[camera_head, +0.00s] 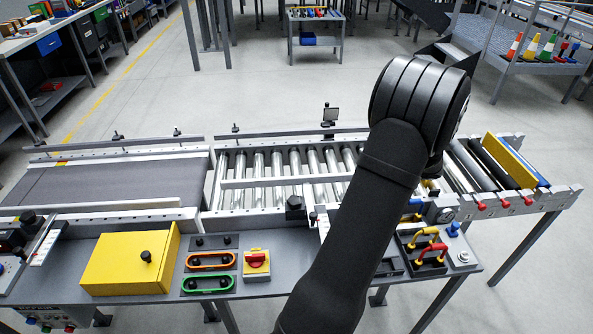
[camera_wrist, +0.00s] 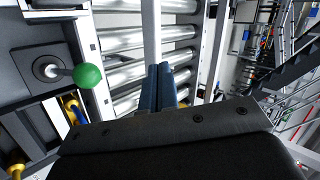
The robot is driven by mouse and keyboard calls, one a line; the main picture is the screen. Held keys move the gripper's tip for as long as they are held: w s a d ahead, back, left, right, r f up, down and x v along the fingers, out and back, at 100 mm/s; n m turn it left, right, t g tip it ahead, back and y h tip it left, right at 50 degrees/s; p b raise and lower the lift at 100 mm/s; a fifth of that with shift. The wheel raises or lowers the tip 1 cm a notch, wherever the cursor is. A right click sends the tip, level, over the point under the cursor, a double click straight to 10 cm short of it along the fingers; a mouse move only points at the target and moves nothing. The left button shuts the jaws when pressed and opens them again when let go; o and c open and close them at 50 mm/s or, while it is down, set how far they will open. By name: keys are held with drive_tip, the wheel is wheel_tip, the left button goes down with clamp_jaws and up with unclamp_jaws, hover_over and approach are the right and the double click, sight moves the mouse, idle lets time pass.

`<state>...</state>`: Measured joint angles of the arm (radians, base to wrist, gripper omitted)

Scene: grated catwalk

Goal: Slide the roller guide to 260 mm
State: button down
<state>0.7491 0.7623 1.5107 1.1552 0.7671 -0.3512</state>
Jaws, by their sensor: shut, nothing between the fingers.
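The roller guide (camera_head: 262,183) is a pale straight bar lying across the metal rollers in the head view. Its right part is hidden behind my arm. In the wrist view a pale bar (camera_wrist: 152,35), which looks like this guide, runs down from the top edge to my fingers. My gripper (camera_wrist: 157,72) has its two dark blue fingers together and empty, at the lower end of the visible bar; I cannot tell whether they touch it. In the head view the gripper is hidden behind my arm. A pale scale strip (camera_head: 323,226) stands by the front edge; its marks are unreadable.
A black knob (camera_head: 294,207) sits at the conveyor's front rail. A green ball knob (camera_wrist: 87,75) is left of my fingers in the wrist view. A yellow box (camera_head: 130,262) and coloured handles (camera_head: 428,250) stand on the front panel. A yellow bar (camera_head: 509,162) lies at the right.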

drive_tip(key=w+a+n+g+y, duration=0.1)
drive_tip(key=w+a, duration=0.1)
drive_tip(key=w+a+n+y, duration=0.1)
drive_tip(key=w+a+n, duration=0.1)
drive_tip(key=w+a, duration=0.1)
drive_tip(key=w+a+n+g, duration=0.1)
drive_tip(key=w+a+n, duration=0.1)
drive_tip(key=w+a, duration=0.1)
drive_tip(key=shift+a+r+g+y, duration=0.2)
drive_tip(key=shift+a+g+y, duration=0.1)
drive_tip(key=shift+y, duration=0.1)
drive_tip(key=w+a+r+n+g+h, duration=0.1)
drive_tip(key=w+a+n+g+h, duration=0.3)
drive_tip(key=a, duration=0.6)
drive_tip(key=w+a+r+n+g+h, duration=0.15)
drive_tip(key=w+a+n+g, duration=0.35)
drive_tip(key=a, duration=0.6)
drive_tip(key=x, duration=1)
drive_tip(key=shift+d+f, duration=0.25)
drive_tip(key=shift+f, duration=0.1)
drive_tip(key=shift+s+r, duration=0.25)
drive_tip(key=shift+s, duration=1.75)
drive_tip(key=shift+s, duration=0.75)
drive_tip(key=shift+w, duration=0.1)
